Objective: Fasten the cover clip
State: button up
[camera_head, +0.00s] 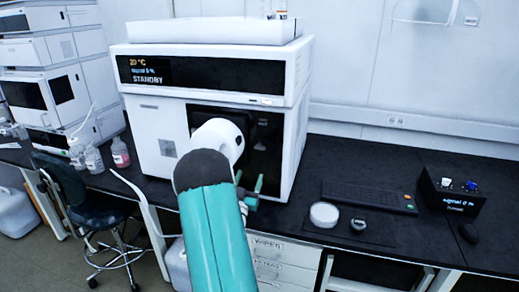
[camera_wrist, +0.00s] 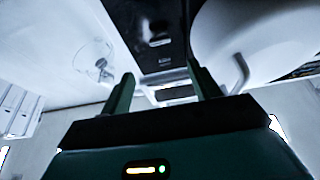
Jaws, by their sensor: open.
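The white instrument (camera_head: 165,120) stands on the black bench, with a lit display (camera_head: 150,70) reading STANDBY. Its lower front has a dark opening (camera_head: 262,135), partly hidden behind my arm. My gripper (camera_head: 249,181) is in front of the lower right part of this opening, its green fingers partly hidden by the arm. In the wrist view my gripper (camera_wrist: 160,70) is open, and I see nothing held between its fingers. A dark panel (camera_wrist: 155,35) shows beyond the fingers. I cannot pick out the cover clip for certain in either view.
To the right on the bench are a white round dish (camera_head: 324,214), a small dark round item (camera_head: 358,225), a keyboard (camera_head: 368,196) and a black box with knobs (camera_head: 452,192). Bottles (camera_head: 120,153) stand left of the instrument. A stool (camera_head: 75,195) is at left.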

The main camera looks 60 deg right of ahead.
aim_at(259, 149)
jog(key=x, duration=1.3)
jog(key=shift+d, duration=0.3)
jog(key=c, duration=1)
